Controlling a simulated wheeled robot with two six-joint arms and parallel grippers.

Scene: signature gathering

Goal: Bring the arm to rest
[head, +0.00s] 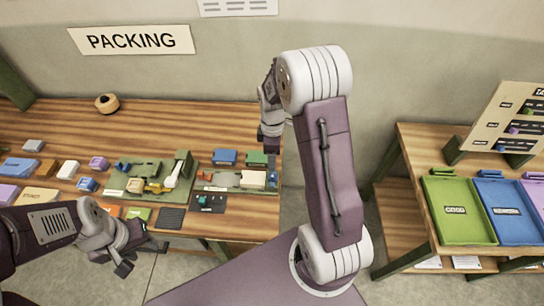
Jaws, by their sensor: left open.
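My left arm comes in from the left edge, and its left gripper (135,250) hangs in front of the packing table's front edge. Its dark jaws are apart, with nothing visible between them. My right arm stands raised in the middle of the view, its purple link upright between two white joints. Its right gripper (271,137) is partly seen beyond the upper joint, by the right end of the packing table. I cannot make out its jaws.
The wooden packing table (230,120) holds several small coloured boxes, green trays and a round wooden ring (107,103). At right, another table (413,150) bears a green tray (457,211), a blue tray (510,211) and a sloped board (512,118). Floor shows between the tables.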

